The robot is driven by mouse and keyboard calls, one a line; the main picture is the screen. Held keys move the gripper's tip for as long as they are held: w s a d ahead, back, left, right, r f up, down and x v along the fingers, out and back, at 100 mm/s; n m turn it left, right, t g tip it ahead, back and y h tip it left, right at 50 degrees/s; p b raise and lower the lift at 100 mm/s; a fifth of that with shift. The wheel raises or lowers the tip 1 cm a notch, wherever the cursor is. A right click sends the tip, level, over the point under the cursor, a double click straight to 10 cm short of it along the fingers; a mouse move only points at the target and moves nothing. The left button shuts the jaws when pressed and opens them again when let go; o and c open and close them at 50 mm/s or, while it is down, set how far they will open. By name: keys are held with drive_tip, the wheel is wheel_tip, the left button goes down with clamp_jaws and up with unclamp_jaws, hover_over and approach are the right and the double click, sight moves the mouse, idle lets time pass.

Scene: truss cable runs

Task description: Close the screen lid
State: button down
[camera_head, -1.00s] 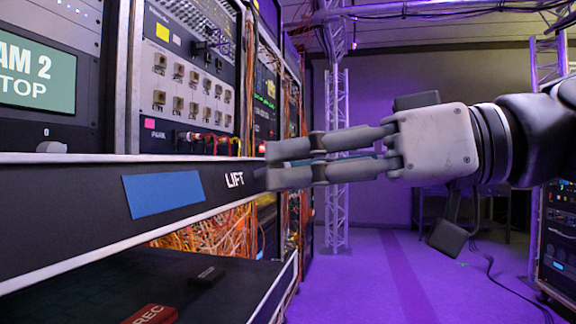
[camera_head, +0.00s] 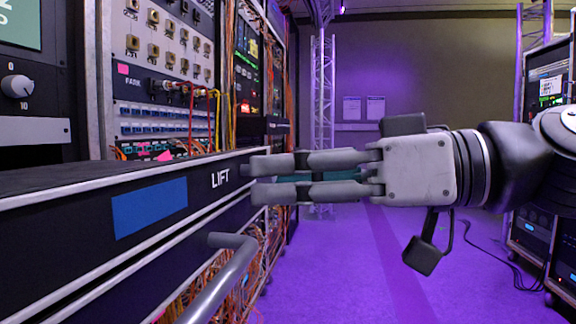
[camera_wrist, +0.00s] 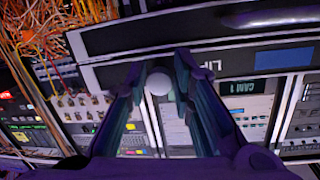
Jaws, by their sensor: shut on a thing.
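The screen lid (camera_head: 80,215) is a long dark panel with pale edges, a blue patch and the word LIFT, at the left of the head view. It lies low over the console front, with its top face visible and no open gap seen beneath. My gripper (camera_head: 250,178) reaches in from the right, its fingers at the lid's right end beside LIFT. In the wrist view a pale round knob (camera_wrist: 158,83) sits between the fingers, by the lid edge (camera_wrist: 200,50). My gripper is shut on this knob; in the head view the fingers hide it.
A grey tubular handle (camera_head: 225,275) juts out below the lid. A rack (camera_head: 165,80) with sockets and cables stands behind it. Orange cables (camera_head: 215,285) hang beneath. A truss (camera_head: 322,110) stands farther back, and another rack (camera_head: 545,200) at the right.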

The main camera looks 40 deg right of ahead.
drive_tip(key=shift+w+f+g, duration=0.15)
drive_tip(key=shift+f+g, duration=0.15)
drive_tip(key=shift+f, duration=0.35)
drive_tip(key=c, duration=1.7)
unclamp_jaws()
drive_tip(key=shift+w+r, duration=0.1)
drive_tip(key=shift+r, duration=0.1)
drive_tip(key=v, duration=1.2)
